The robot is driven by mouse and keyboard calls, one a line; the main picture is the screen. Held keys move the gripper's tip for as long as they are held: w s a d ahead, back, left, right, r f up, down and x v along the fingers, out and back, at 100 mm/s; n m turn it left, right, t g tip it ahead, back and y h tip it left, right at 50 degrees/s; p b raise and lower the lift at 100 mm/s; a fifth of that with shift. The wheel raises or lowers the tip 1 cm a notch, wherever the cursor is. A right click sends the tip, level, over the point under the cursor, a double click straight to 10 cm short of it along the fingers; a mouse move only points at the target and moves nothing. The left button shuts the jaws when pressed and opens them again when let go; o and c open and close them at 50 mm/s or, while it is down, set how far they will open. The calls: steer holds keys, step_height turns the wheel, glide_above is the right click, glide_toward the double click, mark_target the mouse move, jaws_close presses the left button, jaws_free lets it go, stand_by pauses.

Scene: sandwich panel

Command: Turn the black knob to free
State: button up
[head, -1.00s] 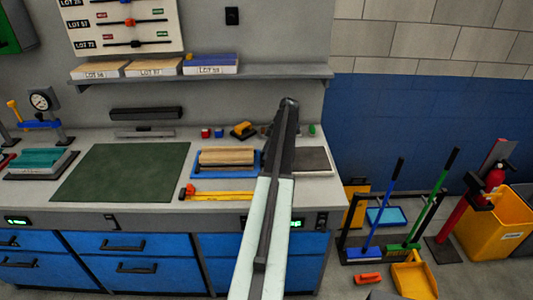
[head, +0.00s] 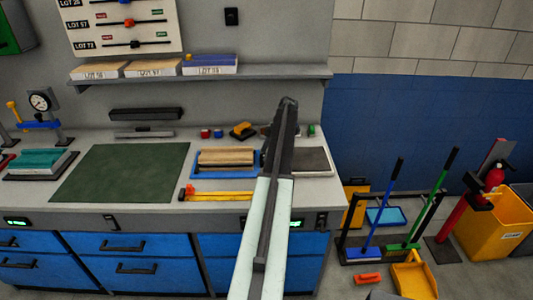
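A white lot board (head: 165,18) hangs on the wall at the upper left of the head view, cut off by the top edge. In its LOT 73 row, a small black knob (head: 135,43) sits near the middle of a thin dark bar. Small red and green tags lie near the bar ends; their words are too small to read. The row above has an orange-red knob (head: 129,22). My arm rises from the bottom middle, well to the right of the board. My gripper's fingers cannot be made out, and nothing touches the black knob.
A shelf (head: 290,74) with several labelled panels runs below the board. A black switch (head: 232,16) is on the wall. The bench (head: 40,205) below holds a green mat (head: 120,172), a blue tray and small tools. A yellow bin (head: 490,230) and cleaning tools stand on the floor at right.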

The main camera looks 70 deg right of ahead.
steer(key=p+v, duration=0.7)
steer(key=shift+s+r, duration=0.15)
steer(key=shift+r, duration=0.2)
